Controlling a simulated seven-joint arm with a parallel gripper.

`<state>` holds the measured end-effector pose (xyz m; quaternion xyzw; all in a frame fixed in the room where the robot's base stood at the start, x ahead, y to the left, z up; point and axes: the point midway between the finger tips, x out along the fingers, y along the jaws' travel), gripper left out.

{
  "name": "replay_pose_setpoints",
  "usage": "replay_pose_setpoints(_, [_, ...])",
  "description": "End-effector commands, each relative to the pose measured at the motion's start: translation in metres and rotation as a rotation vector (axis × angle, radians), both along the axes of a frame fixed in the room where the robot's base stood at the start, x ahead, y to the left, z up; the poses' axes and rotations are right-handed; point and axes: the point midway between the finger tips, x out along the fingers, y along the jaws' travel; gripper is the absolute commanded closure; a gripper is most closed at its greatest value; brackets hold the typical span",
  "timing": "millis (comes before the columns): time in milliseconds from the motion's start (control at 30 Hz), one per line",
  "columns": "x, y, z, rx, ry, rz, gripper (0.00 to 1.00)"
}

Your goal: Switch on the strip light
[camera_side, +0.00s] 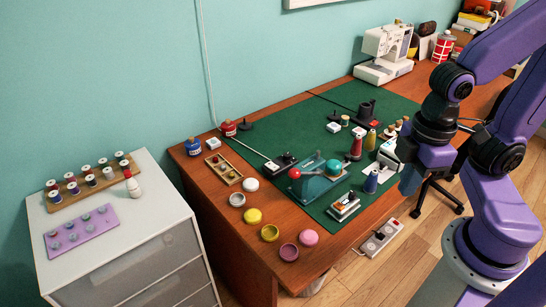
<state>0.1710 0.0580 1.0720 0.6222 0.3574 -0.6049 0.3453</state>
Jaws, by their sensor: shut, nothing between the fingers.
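A thin white cord (206,75) hangs down the wall and continues over the green mat to a small dark box with a pale part (281,162). I cannot tell for certain whether this box is the light's switch. A white edge (305,3) at the top of the wall is cut off, so I cannot tell if it is the strip light. My gripper (388,156) is shut and empty above the mat's right side, beside the thread cones, apart from the dark box. Its fingertips are small and partly hard to make out.
A teal device with a red ball knob (316,184) stands between the dark box and my gripper. Thread cones (355,148) stand nearby. Round tins (270,233) line the desk's front left. A sewing machine (385,50) is at the back. A power strip (381,238) lies low by the floor.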

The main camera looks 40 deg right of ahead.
Motion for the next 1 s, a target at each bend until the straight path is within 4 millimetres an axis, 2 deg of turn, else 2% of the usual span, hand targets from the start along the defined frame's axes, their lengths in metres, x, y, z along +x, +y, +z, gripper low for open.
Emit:
replay_pose_setpoints(167, [0.039, 0.024, 0.001, -0.002, 0.008, -0.28, 1.0])
replay_pose_setpoints(500, [0.149, 0.066, -0.01, -0.001, 0.02, -1.018, 1.0])
replay_pose_setpoints(767, [0.235, 0.075, -0.032, 0.002, 0.029, -1.583, 1.0])
replay_pose_setpoints(1000, [0.309, 0.064, -0.062, 0.006, 0.035, -2.104, 1.0])
